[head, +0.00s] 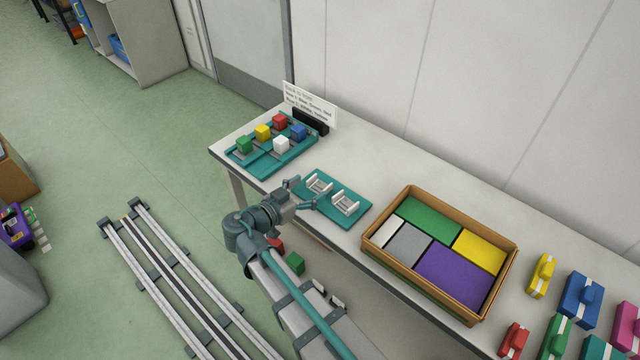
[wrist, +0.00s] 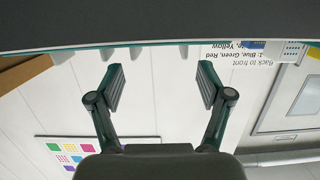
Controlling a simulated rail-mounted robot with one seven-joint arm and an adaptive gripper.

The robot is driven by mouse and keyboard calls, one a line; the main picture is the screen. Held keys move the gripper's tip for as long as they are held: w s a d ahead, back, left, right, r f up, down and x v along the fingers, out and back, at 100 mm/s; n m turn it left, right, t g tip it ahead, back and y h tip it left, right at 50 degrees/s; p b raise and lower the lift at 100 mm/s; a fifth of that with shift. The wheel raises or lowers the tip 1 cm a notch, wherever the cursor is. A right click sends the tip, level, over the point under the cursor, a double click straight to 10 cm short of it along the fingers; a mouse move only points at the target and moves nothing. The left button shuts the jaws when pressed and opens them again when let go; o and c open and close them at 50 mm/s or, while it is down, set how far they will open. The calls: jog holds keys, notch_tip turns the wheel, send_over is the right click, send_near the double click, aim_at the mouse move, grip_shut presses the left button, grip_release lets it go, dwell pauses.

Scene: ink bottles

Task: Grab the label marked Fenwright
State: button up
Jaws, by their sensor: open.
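No label that I can read as Fenwright shows in either view. My gripper (head: 304,194) is open at the table's front edge, beside a teal plate (head: 330,205) with two white holders. In the wrist view my gripper (wrist: 161,86) shows two spread fingers with nothing between them.
A cardboard box (head: 378,248) with coloured blocks stands mid-table, between my gripper and the bottles. A teal tray (head: 270,163) with several coloured cubes sits at the left end. A white sign (head: 310,103) stands behind it. My rail lies on the floor.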

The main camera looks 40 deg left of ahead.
aim_at(319, 187)
jog(key=p+x, duration=0.1)
jog(key=x, duration=0.4)
jog(key=shift+f+p, duration=0.2)
jog(key=shift+p, duration=0.2)
jog(key=c, duration=0.5)
